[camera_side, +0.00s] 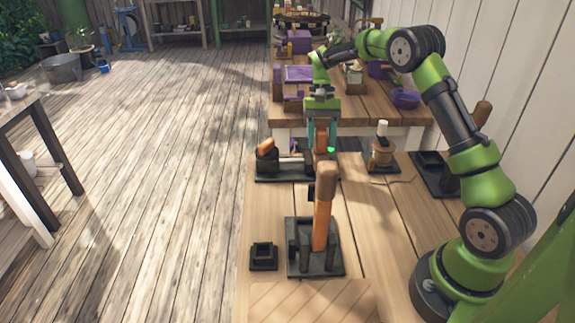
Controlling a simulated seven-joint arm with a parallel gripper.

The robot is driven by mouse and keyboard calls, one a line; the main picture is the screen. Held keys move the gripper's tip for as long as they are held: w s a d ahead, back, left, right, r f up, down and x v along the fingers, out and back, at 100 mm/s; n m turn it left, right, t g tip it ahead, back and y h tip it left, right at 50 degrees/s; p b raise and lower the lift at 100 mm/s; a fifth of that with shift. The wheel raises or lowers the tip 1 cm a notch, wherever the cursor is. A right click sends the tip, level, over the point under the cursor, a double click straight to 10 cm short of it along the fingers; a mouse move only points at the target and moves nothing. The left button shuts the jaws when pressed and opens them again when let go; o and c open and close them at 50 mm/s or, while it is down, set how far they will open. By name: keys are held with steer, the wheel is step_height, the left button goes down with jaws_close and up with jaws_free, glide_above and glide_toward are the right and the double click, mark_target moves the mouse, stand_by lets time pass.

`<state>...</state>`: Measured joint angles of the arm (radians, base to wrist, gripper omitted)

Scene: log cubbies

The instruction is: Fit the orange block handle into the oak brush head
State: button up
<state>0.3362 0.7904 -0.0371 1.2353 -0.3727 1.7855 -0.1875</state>
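My gripper (322,138) points down over the middle of the bench, its teal fingers on either side of an orange block (321,137). It appears shut on this block, the orange block handle. In front of it, nearer the camera, an orange shaft with a brown wooden top (323,220) leans upright in a dark holder (300,268). The brown top partly hides what is below the gripper. I cannot tell which wooden piece is the oak brush head, or whether the held block touches anything.
A dark stand (268,170) with an orange-brown cylinder (266,147) is left of the gripper. A wooden spool-like piece (381,150) and another dark holder (430,172) stand to the right. A small black socket (263,256) sits front left. Purple boxes crowd the back table.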

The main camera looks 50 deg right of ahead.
steer(key=shift+o, duration=1.2)
steer(key=shift+r, duration=0.15)
steer(key=v, duration=1.1)
steer(key=shift+w+r, duration=0.15)
steer(key=shift+r, duration=0.2)
steer(key=shift+d, duration=0.1)
steer(key=shift+d, duration=0.1)
